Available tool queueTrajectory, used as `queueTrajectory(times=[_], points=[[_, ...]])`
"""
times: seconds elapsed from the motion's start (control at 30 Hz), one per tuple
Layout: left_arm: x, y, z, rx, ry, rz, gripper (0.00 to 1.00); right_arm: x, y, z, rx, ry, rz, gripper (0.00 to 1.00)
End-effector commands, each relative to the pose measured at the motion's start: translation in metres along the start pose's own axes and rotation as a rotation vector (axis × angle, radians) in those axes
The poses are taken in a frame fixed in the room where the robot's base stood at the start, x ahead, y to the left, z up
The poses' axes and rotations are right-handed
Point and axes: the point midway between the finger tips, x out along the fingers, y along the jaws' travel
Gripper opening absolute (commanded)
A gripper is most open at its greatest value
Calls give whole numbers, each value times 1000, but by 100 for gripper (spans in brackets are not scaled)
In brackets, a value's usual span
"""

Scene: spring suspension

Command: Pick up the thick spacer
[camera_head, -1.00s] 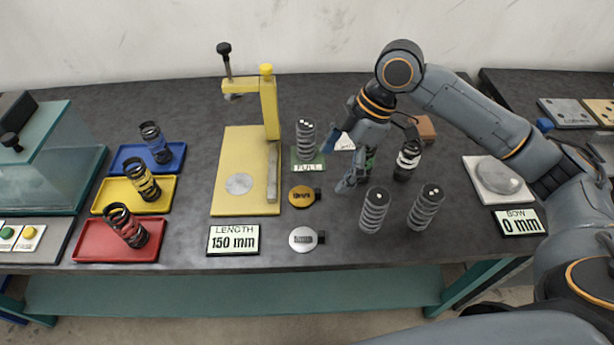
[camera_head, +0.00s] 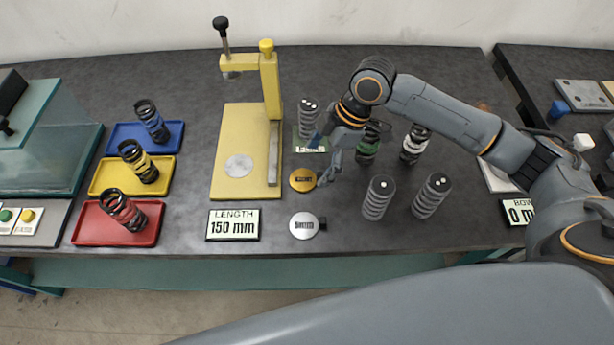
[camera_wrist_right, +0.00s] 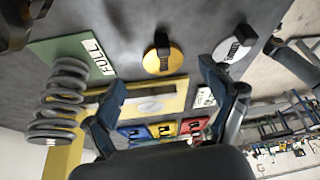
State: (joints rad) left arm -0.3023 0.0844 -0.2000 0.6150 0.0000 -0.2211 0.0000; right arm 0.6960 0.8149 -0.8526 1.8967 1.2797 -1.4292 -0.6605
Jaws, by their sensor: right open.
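Two round discs with dark tabs lie on the table: a gold one (camera_head: 303,180) and a silver one (camera_head: 304,225). Their labels are too small to read surely, so I cannot tell which is the thick spacer. The wrist view shows the gold disc (camera_wrist_right: 163,60) with its dark tab upward, and the silver disc (camera_wrist_right: 235,50) to its right. My right gripper (camera_head: 322,160) is open and empty, above and just right of the gold disc in the head view. Its spread fingers (camera_wrist_right: 172,98) show in the wrist view, apart from both discs. My left gripper is out of view.
A grey spring stack (camera_head: 308,118) stands on a green FULL plate (camera_head: 297,142) close behind the gripper. Several springs, including a grey one (camera_head: 378,197), stand to the right. A yellow gauge stand (camera_head: 228,182) is left, and a LENGTH display (camera_head: 233,225) in front.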

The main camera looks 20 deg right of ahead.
Motion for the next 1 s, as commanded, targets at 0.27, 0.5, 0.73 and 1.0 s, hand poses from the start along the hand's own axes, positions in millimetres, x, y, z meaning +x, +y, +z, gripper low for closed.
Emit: queueTrajectory(times=[0.27, 0.5, 0.73, 1.0], points=[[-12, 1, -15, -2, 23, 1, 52, 38, -2, -5, 1, -1, -4, 84], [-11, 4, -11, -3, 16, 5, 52, 44, -2, -5, -1, 0, -1, 84], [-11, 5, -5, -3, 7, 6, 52, 44, -2, -5, -1, -1, -1, 49], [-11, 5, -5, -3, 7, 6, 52, 44, -2, -4, 0, -2, -3, 19]])
